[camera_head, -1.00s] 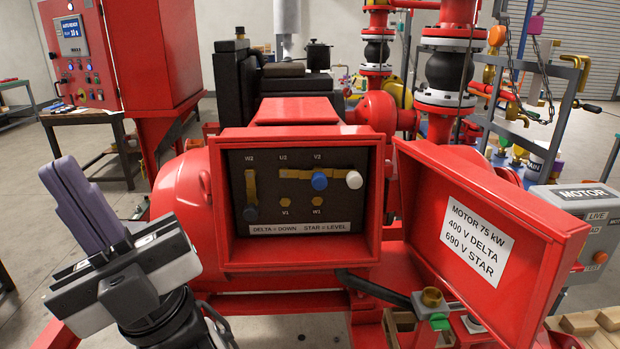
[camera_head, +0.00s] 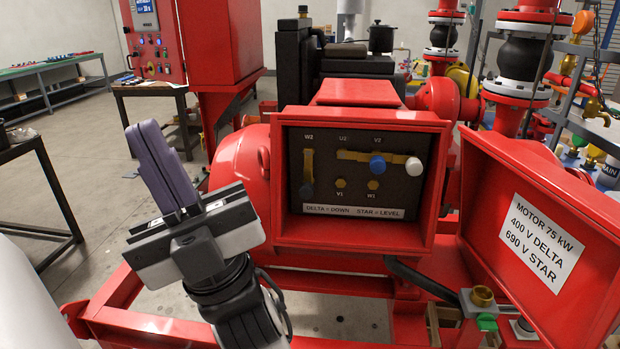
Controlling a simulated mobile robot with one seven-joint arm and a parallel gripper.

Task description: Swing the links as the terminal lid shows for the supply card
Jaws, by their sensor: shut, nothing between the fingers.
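The open terminal box (camera_head: 361,265) stands in the middle, with a dark panel inside. The left brass link (camera_head: 309,166) hangs down from the W2 label, with a dark knob (camera_head: 306,188) at its lower end. Brass linkwork (camera_head: 352,155) lies level from U2 past V2, with a blue knob (camera_head: 377,165) and a white knob (camera_head: 413,166). Brass nuts sit at V1 (camera_head: 340,184) and W1 (camera_head: 373,185). The open lid (camera_head: 538,240) reads motor 75 kW, 400 V delta, 690 V star. My gripper (camera_head: 147,130) is shut and empty, left of the box, its purple fingers pointing up. I cannot make out a supply card.
A strip under the links reads delta down, star level. The lid sticks out to the right of the box. Red frame rails (camera_head: 165,325) run below. A red cabinet (camera_head: 218,45) and a bench (camera_head: 45,82) stand behind left. Open floor lies left of my gripper.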

